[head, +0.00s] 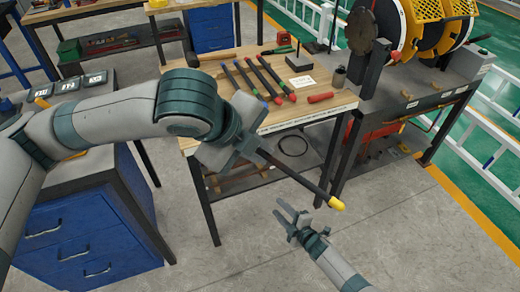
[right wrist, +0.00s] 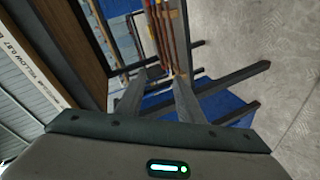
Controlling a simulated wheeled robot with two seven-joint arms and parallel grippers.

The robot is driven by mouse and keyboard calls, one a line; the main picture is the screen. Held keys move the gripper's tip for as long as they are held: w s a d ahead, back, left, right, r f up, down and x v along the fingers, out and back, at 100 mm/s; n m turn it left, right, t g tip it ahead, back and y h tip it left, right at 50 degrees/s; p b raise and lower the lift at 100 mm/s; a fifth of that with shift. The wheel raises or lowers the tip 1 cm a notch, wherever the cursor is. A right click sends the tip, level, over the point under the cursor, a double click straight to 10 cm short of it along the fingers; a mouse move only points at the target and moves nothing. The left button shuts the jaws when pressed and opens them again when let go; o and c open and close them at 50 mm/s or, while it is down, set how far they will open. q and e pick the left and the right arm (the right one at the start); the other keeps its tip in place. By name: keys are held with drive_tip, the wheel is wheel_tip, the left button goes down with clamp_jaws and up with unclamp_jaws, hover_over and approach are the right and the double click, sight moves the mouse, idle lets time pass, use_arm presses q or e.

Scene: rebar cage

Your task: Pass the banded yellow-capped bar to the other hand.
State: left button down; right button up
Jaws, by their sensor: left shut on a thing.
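The dark bar (head: 300,178) with a yellow cap (head: 337,204) slants down to the right in the head view, in front of the workbench. Its bands are too small to make out. My left gripper (head: 246,140) is shut on its upper part, and the jaws hide that end. My right gripper (head: 288,217) is open and empty, below and left of the yellow cap, apart from the bar. Its two spread fingers also show in the right wrist view (right wrist: 157,98). I cannot make out the yellow cap in that view.
The wooden workbench (head: 337,106) holds several dark bars with coloured ends, a hammer (head: 217,57) and a red-handled tool (head: 320,97). A blue drawer cabinet (head: 85,235) stands at the left, a machine with yellow reels (head: 440,30) at the right. The floor around my right gripper is clear.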

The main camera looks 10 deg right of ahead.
drive_tip(key=s+d+f+m+g+h, duration=0.2)
drive_tip(key=s+d+f+m+g, duration=0.15)
drive_tip(key=s+f, duration=0.75)
drive_tip(key=s+d+f+m+g+h, duration=0.2)
drive_tip(key=s+d+f+m, duration=0.25)
drive_tip(key=s+f, duration=0.65)
drive_tip(key=s+f+m+g, duration=0.2)
drive_tip(key=s, duration=0.9)
drive_tip(key=s+d+f+m+g+h, duration=0.1)
drive_tip(key=s+f+m+g, duration=0.1)
drive_tip(key=s, duration=0.9)
drive_tip(key=s+d+f+m+g, duration=0.1)
drive_tip(key=s+f+m+g, duration=0.2)
drive_tip(key=s, duration=0.9)
drive_tip(key=shift+m+h, duration=0.3)
drive_tip(key=shift+h, duration=0.1)
